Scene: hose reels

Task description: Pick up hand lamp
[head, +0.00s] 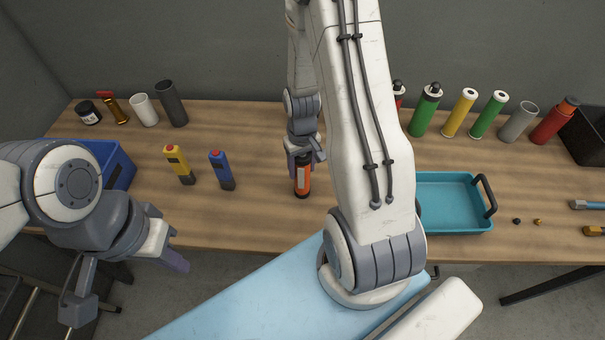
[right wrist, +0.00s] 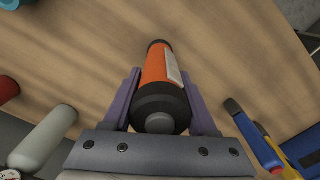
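The hand lamp appears to be the orange cylinder with black ends and a pale label (head: 302,181), standing upright on the bench. It also shows in the right wrist view (right wrist: 160,70). My right gripper (head: 304,158) is over its upper end. In the right wrist view its purple fingers (right wrist: 162,95) stand on either side of the cylinder, with narrow gaps at the tips. My left gripper (head: 178,250) hangs in front of the bench at the left, empty, its fingers apart.
A yellow device (head: 178,163) and a blue device (head: 222,170) stand left of the cylinder. A blue bin (head: 119,165) is at the left. A teal tray (head: 455,228) is at the right. Several bottles and cylinders line the back. My right arm hides part of the bench.

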